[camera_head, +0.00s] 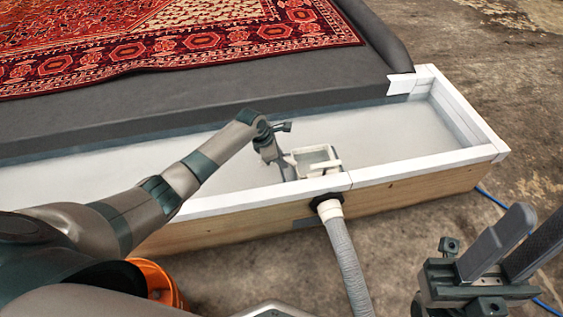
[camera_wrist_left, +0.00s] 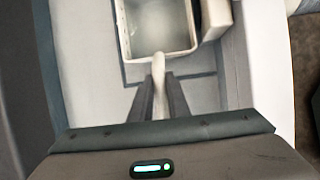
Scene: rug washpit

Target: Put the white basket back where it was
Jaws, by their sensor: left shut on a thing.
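The white basket (camera_head: 318,174) is a small open box inside the white-walled trough, close to its front wall, above the hose outlet. My left gripper (camera_head: 287,169) reaches down on the basket's left side and is shut on its handle. In the left wrist view the pale handle (camera_wrist_left: 159,82) runs between the two dark fingers, and the basket's rim (camera_wrist_left: 180,54) lies just beyond them. I cannot tell whether the basket's bottom touches the trough floor. My right gripper (camera_head: 508,250) is at the lower right, outside the trough, with its fingers apart and empty.
The wooden trough has a white top edge (camera_head: 420,166). A grey hose (camera_head: 345,255) leaves its front. A white block (camera_wrist_left: 218,20) stands close beside the basket. Behind lies a red patterned rug (camera_head: 200,42) on a grey bed. An orange bucket (camera_head: 160,280) is at lower left.

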